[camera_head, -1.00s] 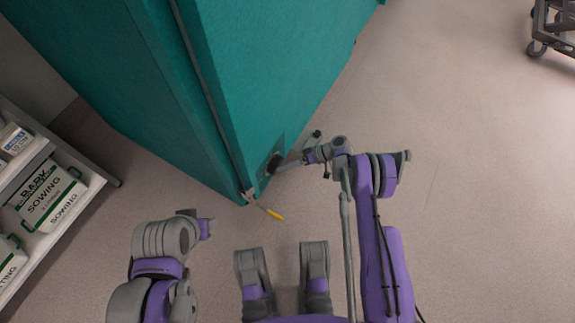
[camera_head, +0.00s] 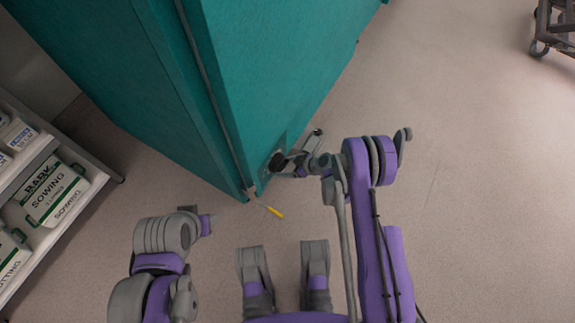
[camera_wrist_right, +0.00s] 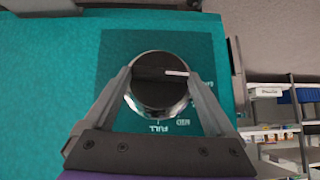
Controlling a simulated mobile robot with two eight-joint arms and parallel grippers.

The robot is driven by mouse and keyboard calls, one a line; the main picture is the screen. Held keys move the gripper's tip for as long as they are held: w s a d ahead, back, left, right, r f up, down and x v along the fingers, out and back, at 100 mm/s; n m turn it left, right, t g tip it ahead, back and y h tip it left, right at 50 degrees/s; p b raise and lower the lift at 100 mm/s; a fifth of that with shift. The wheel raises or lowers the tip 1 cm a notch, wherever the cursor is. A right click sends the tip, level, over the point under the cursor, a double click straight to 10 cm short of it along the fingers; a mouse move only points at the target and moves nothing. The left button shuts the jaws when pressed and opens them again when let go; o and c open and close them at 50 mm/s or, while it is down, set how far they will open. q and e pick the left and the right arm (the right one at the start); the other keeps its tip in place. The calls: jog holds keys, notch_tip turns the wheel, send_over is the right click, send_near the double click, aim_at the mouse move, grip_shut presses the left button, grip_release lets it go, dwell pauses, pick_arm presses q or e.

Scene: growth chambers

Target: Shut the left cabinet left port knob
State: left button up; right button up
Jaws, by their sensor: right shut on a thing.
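The knob (camera_wrist_right: 158,92) is round, with a dark grip bar, a shiny rim and a white pointer mark at the right. It sits on a dark panel (camera_wrist_right: 112,55) on the teal cabinet (camera_head: 265,70). In the head view the knob (camera_head: 276,162) is small and dark, low on the cabinet face near its corner. My right gripper (camera_wrist_right: 160,80) is shut on the knob, one finger on each side. In the head view my right gripper (camera_head: 289,164) reaches the knob from the right. My left arm shows at the lower left, but I cannot make out its fingers.
A yellow-handled tool (camera_head: 274,212) is by the cabinet's lower corner. A shelf (camera_head: 80,210) with sowing bags (camera_head: 52,192) stands at the left. A wheeled cart (camera_head: 555,30) is at the top right. The floor (camera_head: 470,190) on the right is clear.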

jog(key=shift+t, duration=0.3)
dwell(0.4)
jog(key=o, duration=1.1)
jog(key=shift+c, duration=0.2)
jog(key=shift+s+r, duration=0.1)
jog(key=p+v, duration=0.2)
jog(key=v, duration=0.8)
jog(key=shift+r, duration=0.35)
jog(key=shift+s+r, duration=0.1)
jog(key=shift+s, duration=0.05)
